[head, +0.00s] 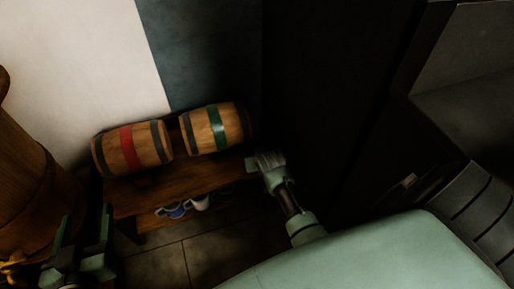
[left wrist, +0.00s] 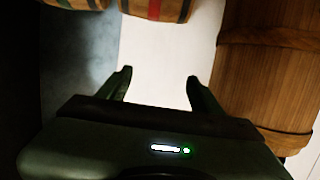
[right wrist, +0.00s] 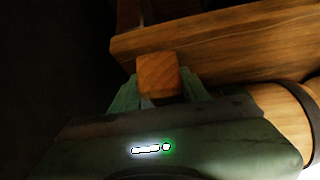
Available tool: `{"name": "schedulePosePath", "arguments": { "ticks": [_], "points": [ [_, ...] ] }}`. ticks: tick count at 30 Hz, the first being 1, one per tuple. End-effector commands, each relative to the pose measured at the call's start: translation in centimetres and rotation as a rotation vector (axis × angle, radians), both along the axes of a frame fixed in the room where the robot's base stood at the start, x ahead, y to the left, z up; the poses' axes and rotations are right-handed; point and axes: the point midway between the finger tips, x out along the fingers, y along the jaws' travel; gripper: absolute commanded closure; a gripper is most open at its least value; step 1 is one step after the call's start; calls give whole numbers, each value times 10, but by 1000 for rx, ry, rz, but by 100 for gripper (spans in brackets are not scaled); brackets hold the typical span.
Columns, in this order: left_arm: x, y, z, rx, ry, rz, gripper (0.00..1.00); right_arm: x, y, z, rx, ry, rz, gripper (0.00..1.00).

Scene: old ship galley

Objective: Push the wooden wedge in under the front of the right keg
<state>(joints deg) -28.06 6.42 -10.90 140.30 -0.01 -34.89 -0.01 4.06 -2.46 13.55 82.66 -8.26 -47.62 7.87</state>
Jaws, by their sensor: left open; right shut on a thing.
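The right keg (head: 232,122), with a green band, lies on its side on a wooden bench (head: 150,190). My right gripper (head: 258,162) is at the bench's right end, just below that keg in the head view. In the right wrist view it is shut on the wooden wedge (right wrist: 158,75), whose square end shows between the fingers, close to the wooden edge of the bench (right wrist: 220,45). I cannot tell whether the wedge touches the keg. My left gripper (head: 90,235) is open and empty at the lower left; its fingers also show apart in the left wrist view (left wrist: 158,78).
The left keg (head: 150,147), with a red band, lies beside the right keg. Mugs (head: 198,202) sit below the bench top. A large wooden barrel (head: 25,190) stands at the far left, close to my left gripper.

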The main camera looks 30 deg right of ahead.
Motion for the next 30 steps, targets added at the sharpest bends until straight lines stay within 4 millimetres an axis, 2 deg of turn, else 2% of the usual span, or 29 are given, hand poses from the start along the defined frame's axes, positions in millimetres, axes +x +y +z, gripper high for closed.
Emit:
{"name": "schedulePosePath", "arguments": {
  "ticks": [14, 30],
  "points": [
    [-14, 8, -29, 38, 160, 10, 35, 0, 0, 7, 0, 0, 0, 78],
    [-39, 19, -62, 86, 363, 24, 35, 0, 0, 13, 0, 0, 0, 78]
  ]
}}
